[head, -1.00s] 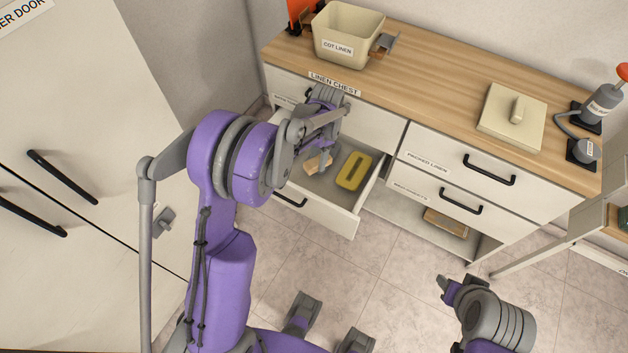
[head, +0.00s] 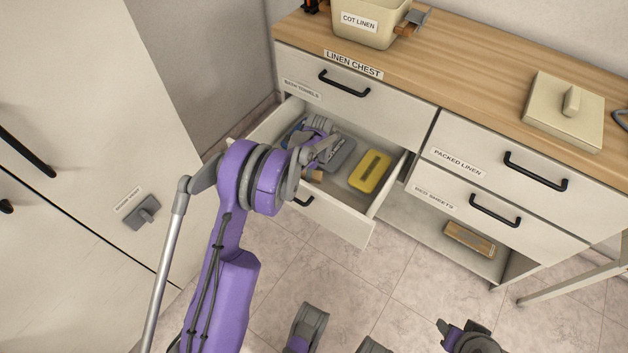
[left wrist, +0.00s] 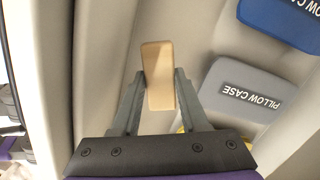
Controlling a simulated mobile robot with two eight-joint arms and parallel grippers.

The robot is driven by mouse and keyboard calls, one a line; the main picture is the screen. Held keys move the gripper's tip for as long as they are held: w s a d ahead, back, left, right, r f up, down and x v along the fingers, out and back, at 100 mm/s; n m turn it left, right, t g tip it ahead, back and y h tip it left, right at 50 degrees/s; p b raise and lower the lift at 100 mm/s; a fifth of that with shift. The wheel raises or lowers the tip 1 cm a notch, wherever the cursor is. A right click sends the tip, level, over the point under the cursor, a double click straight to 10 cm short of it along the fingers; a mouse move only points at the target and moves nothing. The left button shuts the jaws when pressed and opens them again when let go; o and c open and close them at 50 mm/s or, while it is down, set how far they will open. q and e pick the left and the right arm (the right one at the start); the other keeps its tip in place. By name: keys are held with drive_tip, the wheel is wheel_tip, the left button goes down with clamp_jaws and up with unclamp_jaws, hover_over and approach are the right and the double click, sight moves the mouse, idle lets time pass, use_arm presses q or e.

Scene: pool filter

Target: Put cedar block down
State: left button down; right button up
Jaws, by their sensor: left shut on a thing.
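The cedar block (left wrist: 157,65) is a small, pale tan wooden piece. My left gripper (left wrist: 160,82) is shut on it, one finger on each side, in the left wrist view. In the head view the block (head: 316,175) shows only in part, beneath my left wrist and inside the open drawer (head: 335,222) of the linen chest. I cannot tell whether the block touches the drawer floor. My right gripper (head: 452,330) is at the bottom right, partly cut off, and its jaws are unclear.
The drawer also holds a yellow packet (head: 370,171), a grey pillow case (left wrist: 240,90) and a blue pillow case (left wrist: 285,20). The drawer floor near its front is bare. A brown block (head: 469,239) lies in the open lower shelf. A cream tub (head: 368,22) and a lid (head: 563,110) stand on top.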

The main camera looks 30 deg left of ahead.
use_arm(q)
drive_tip(key=shift+f+b, duration=0.45)
drive_tip(key=shift+f, duration=2.65)
drive_tip(key=shift+f, duration=0.1)
drive_tip(key=shift+f, duration=0.15)
drive_tip(key=shift+c, duration=2.1)
unclamp_jaws()
